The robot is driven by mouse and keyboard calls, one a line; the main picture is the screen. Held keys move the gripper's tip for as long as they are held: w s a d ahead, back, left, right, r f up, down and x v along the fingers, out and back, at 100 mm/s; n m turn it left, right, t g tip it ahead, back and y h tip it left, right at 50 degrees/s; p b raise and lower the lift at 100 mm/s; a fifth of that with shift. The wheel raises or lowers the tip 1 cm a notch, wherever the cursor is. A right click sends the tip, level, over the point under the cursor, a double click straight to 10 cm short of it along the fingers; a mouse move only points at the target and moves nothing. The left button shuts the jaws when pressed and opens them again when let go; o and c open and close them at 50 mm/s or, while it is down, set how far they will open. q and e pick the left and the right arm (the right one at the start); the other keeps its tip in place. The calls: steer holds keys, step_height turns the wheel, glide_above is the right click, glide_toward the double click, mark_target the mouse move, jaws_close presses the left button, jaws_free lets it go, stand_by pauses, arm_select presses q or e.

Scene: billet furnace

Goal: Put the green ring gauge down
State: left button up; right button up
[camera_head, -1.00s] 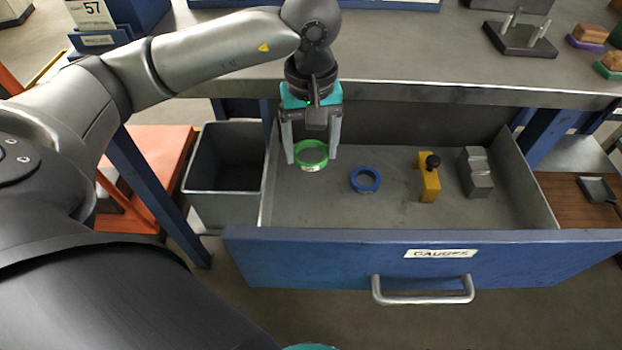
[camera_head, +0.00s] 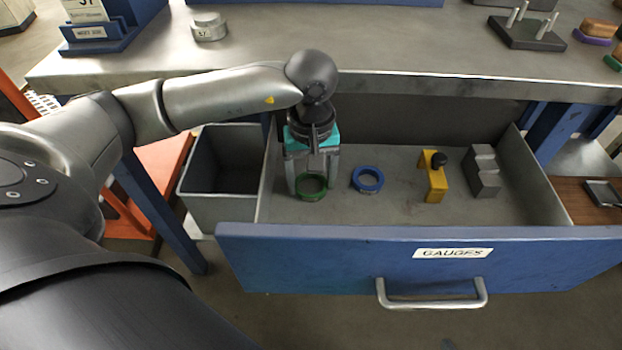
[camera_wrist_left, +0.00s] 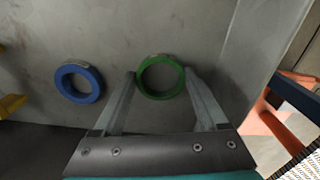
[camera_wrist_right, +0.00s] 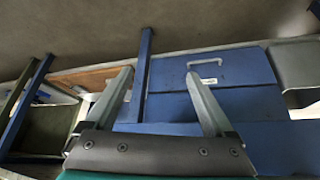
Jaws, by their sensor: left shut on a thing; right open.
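The green ring gauge (camera_head: 312,194) is between the fingers of my left gripper (camera_head: 314,184), low inside the open drawer near its left wall. In the left wrist view the green ring (camera_wrist_left: 142,82) sits between the two fingertips (camera_wrist_left: 160,76), which press on its sides. I cannot tell for sure whether the ring touches the drawer floor. The drawer (camera_head: 400,211) is labelled GAUGES. My right gripper (camera_wrist_right: 160,78) is open and empty in the right wrist view, away from the ring, and is out of the head view.
A blue ring (camera_head: 367,190) lies just right of the green one. A yellow gauge (camera_head: 436,183) with a black knob and a grey stepped block (camera_head: 484,176) stand farther right. A grey bin (camera_head: 222,206) is left of the drawer. The bench top (camera_head: 420,45) overhangs behind.

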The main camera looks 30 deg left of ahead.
mark_target(311, 191)
arm_select(q)
steer(key=shift+f, duration=0.1)
steer(key=o, duration=1.4)
arm_select(e)
steer(key=shift+w+a, duration=0.3)
arm_select(q)
step_height(311, 191, up, 4)
steer(key=shift+f+p, duration=0.25)
steer(key=shift+p, duration=0.5)
step_height(311, 191, up, 9)
steer(key=p, duration=0.3)
arm_select(e)
step_height(311, 191, down, 8)
steer(key=s+d+g, duration=0.2)
steer(key=shift+s+r+h, duration=0.2)
steer(key=shift+s+h, duration=0.05)
steer(key=shift+h, duration=0.05)
